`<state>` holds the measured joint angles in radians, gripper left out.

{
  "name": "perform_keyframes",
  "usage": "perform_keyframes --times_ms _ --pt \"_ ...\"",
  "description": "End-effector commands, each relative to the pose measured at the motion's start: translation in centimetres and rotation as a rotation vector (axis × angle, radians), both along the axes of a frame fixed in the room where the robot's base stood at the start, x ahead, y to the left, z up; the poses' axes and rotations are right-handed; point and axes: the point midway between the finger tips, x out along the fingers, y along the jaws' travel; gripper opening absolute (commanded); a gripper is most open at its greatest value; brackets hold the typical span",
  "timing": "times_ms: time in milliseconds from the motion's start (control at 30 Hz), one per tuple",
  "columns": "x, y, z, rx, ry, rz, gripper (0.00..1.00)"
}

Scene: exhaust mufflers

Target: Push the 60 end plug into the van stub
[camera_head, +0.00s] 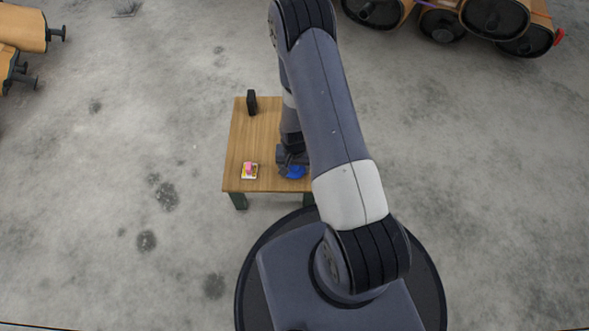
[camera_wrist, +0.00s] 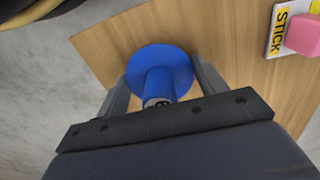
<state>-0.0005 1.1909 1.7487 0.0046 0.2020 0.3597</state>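The blue plug (camera_wrist: 160,62) has a wide round flange and a narrower stem pointing towards my wrist, with a small marked end too small to read. In the wrist view it is between the two fingers of my gripper (camera_wrist: 162,80). The fingers stand apart on either side of it, with gaps beside the stem. In the head view the plug (camera_head: 296,172) is at the table's front right, partly hidden by my arm, with my gripper (camera_head: 291,158) over it. I cannot make out a van stub for certain.
A wooden table (camera_head: 240,130) bears a dark upright block (camera_head: 252,102) at the back and a pink piece (camera_head: 249,167) on a yellow-white "STICK" base at the front left. Dark-ended mufflers (camera_head: 495,17) lie at the upper right. Another wooden stand (camera_head: 22,28) is upper left.

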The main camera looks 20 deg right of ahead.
Motion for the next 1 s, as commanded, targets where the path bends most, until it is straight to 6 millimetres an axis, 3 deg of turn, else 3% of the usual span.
perform_keyframes --times_ms 200,433,800,1000 --pt "0.0 0.0 0.0 0.000 0.000 0.000 0.43" --pt "0.1 0.0 0.5 0.000 -0.001 0.000 0.43" --pt "0.1 0.0 7.5 0.000 -0.003 0.000 0.43" --pt "0.0 0.0 9.7 -0.001 -0.001 0.000 0.43"
